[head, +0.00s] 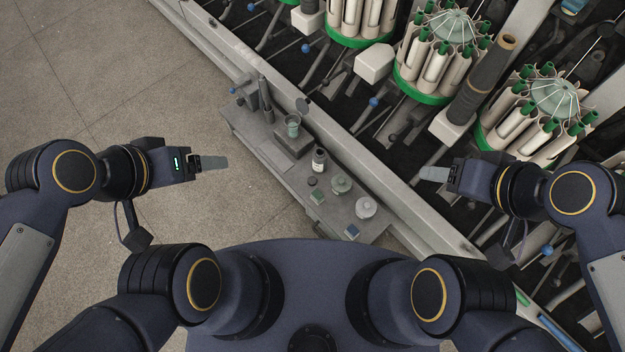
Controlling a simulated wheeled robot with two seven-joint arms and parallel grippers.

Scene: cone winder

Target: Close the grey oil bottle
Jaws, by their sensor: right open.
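A small dark grey bottle (319,161) with a pale label stands upright on the narrow grey shelf in front of the machine. It looks like the oil bottle, and its top looks open. A small dark round piece (312,181), perhaps its cap, lies on the shelf just in front of it. My left gripper (213,162) is left of the shelf, over the floor, apart from the bottle; its fingers overlap in this view.
On the shelf (268,148) stand a greenish cup (293,126) on a block, a greenish jar (341,184), a pale round jar (366,207) and small square pieces (352,231). Dark upright posts (266,98) rise at its far end. The winder's long rail (352,148) runs behind.

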